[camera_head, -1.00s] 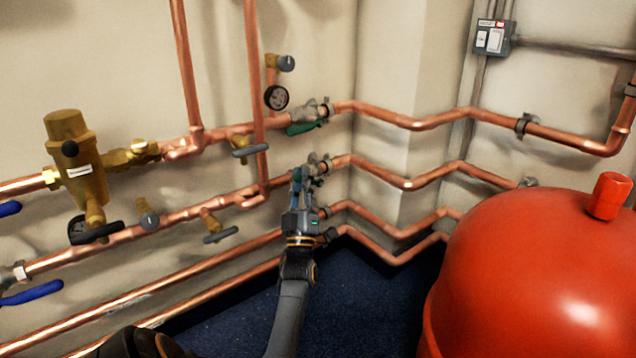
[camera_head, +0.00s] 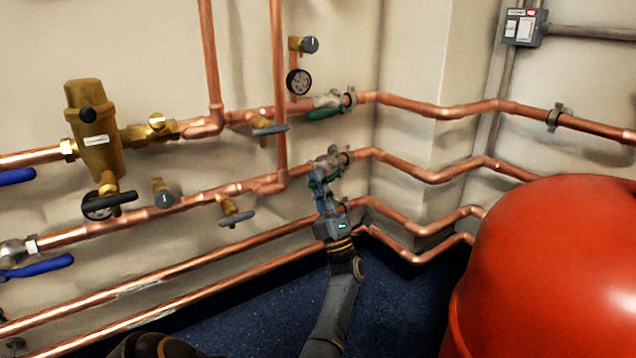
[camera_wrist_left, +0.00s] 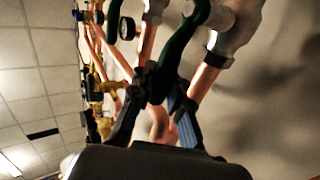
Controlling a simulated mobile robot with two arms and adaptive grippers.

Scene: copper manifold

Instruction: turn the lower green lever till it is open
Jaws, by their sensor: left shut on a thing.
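The lower green lever (camera_head: 316,182) hangs down from its grey valve (camera_head: 327,164) on the second copper pipe, near the wall corner. My left gripper (camera_head: 321,196) is at the lever from below, and its fingers hide part of it. In the left wrist view the dark green lever (camera_wrist_left: 180,48) runs down between the two fingers of my left gripper (camera_wrist_left: 160,92), which is shut on it. The valve body shows at the top right there. My right gripper is not in view.
The upper green lever (camera_head: 325,113) lies along the top pipe, just above. A large red tank (camera_head: 560,270) fills the lower right. Lower pipes pass close behind my left gripper.

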